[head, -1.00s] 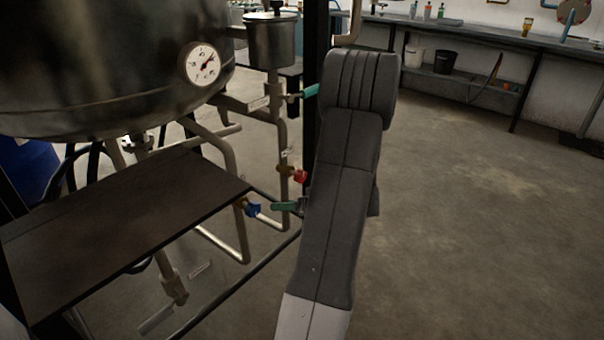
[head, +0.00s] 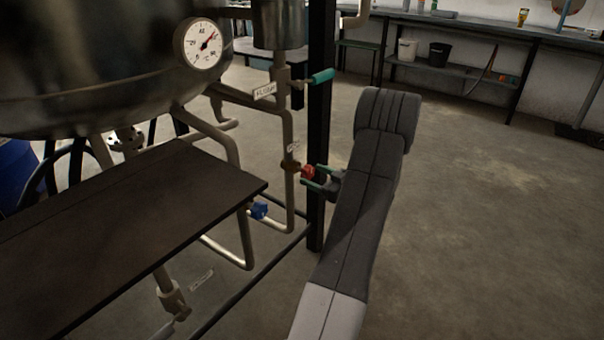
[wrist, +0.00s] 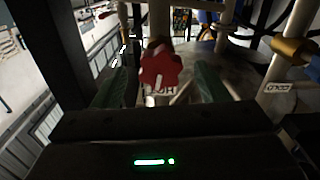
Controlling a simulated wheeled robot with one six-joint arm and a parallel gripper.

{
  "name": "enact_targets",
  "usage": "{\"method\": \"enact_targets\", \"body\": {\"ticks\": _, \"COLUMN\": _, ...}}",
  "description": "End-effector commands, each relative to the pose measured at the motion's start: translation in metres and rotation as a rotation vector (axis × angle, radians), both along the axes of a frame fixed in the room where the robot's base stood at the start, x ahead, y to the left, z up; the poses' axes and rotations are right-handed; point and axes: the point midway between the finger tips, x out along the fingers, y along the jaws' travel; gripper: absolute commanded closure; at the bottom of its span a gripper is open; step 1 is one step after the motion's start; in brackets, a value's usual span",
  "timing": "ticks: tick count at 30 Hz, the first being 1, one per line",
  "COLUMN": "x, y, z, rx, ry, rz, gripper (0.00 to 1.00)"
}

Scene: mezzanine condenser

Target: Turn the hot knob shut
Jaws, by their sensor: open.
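The hot knob (head: 307,172) is a red knob on a brass valve, on a thin vertical pipe left of a black post. In the wrist view the red knob (wrist: 160,68) faces me, with a white tag reading "HOT" partly hidden behind it. My gripper (head: 312,175) has green fingers, one above and one below the red knob in the head view. In the wrist view my gripper (wrist: 157,85) is open, with a finger on each side of the knob and a visible gap to each. Whether the fingertips reach past the knob's face is hard to tell.
A blue knob (head: 260,210) sits lower left on another pipe. A teal-handled valve (head: 322,76) is above. The black post (head: 316,130) stands close beside my gripper. A dark shelf (head: 130,215) and a steel tank with a gauge (head: 203,44) are left. Floor at right is clear.

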Motion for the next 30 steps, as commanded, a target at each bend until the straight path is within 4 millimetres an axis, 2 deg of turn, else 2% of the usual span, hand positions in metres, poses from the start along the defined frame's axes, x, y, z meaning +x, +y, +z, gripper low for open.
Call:
{"method": "enact_targets", "body": {"ticks": 3, "x": 0.014, "y": 0.02, "z": -0.002, "rx": 0.001, "ry": 0.0, "rz": 0.003, "gripper": 0.33}}
{"method": "enact_targets", "body": {"ticks": 9, "x": 0.029, "y": 0.04, "z": -0.001, "rx": 0.0, "ry": 0.0, "rz": 0.001, "gripper": 0.33}}
{"method": "enact_targets", "body": {"ticks": 21, "x": 0.033, "y": 0.046, "z": 0.0, "rx": 0.001, "ry": 0.002, "rz": 0.0, "gripper": 0.33}}
{"method": "enact_targets", "body": {"ticks": 23, "x": 0.033, "y": 0.046, "z": 0.0, "rx": 0.001, "ry": 0.001, "rz": 0.0, "gripper": 0.42}}
{"method": "enact_targets", "body": {"ticks": 28, "x": 0.033, "y": 0.046, "z": 0.0, "rx": 0.001, "ry": 0.001, "rz": 0.0, "gripper": 0.76}}
{"method": "enact_targets", "body": {"ticks": 30, "x": 0.033, "y": 0.046, "z": 0.0, "rx": 0.001, "ry": 0.002, "rz": 0.0, "gripper": 0.77}}
